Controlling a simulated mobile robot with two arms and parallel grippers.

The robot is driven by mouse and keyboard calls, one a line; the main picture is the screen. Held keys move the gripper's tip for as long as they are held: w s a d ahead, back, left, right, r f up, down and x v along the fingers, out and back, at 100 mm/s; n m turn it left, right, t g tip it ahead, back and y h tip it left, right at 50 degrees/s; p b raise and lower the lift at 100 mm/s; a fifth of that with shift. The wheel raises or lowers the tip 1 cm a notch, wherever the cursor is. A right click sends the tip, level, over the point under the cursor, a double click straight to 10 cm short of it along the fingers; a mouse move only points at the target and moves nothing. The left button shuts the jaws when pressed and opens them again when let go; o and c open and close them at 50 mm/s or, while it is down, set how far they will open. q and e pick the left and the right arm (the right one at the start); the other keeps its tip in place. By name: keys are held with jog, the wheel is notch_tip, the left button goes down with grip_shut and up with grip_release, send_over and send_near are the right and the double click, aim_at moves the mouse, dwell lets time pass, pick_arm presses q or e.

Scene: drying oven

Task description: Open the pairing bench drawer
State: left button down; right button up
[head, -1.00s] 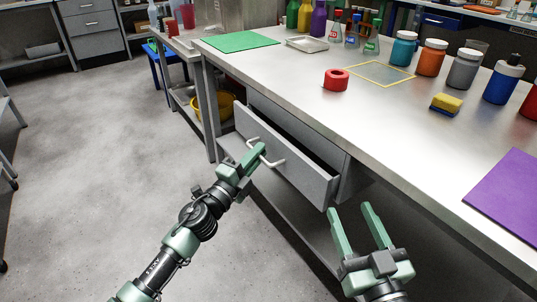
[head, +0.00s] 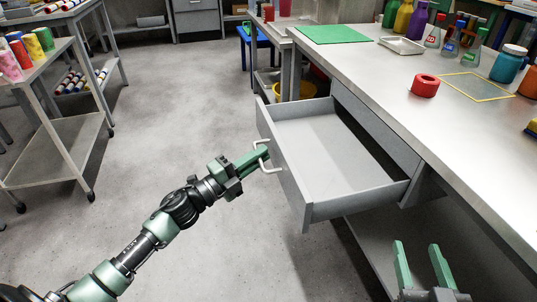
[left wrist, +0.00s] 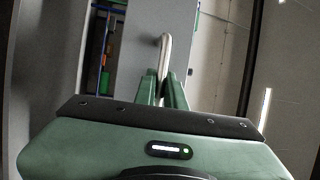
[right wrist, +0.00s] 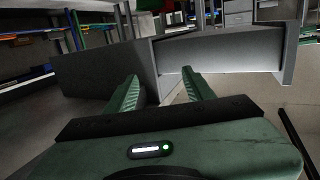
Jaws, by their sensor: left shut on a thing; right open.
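The pairing bench drawer (head: 330,150) is grey, pulled well out from under the bench top, and its visible inside is empty. Its white bar handle (head: 266,158) is on the front panel. My left gripper (head: 262,156) is shut on the handle; the handle also shows between the fingers in the left wrist view (left wrist: 164,55). My right gripper (head: 420,265) is open and empty, low in front of the bench, to the right of the drawer. In the right wrist view the drawer (right wrist: 225,50) is beyond the open fingers (right wrist: 163,90).
A yellow bowl (head: 300,90) sits on a low shelf behind the drawer. A cart (head: 55,130) stands at left. Open floor (head: 180,100) lies between.

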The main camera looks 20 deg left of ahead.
pick_arm(q)
jog(key=c, duration=1.5)
grip_release()
jog(key=shift+p+v, duration=0.35)
jog(key=shift+v, duration=3.6)
pick_arm(e)
jog(key=shift+s+d+f+g+h, duration=0.15)
jog(key=shift+f+g, duration=0.2)
jog(key=shift+f, duration=0.2)
jog(key=shift+s+d+f+g+h, duration=0.15)
jog(key=shift+f+g, duration=0.15)
jog(key=shift+f, duration=0.3)
jog(key=shift+s+d+f+g, duration=0.15)
jog(key=shift+f+g, duration=0.2)
jog(key=shift+f, duration=0.2)
jog(key=shift+a, duration=0.1)
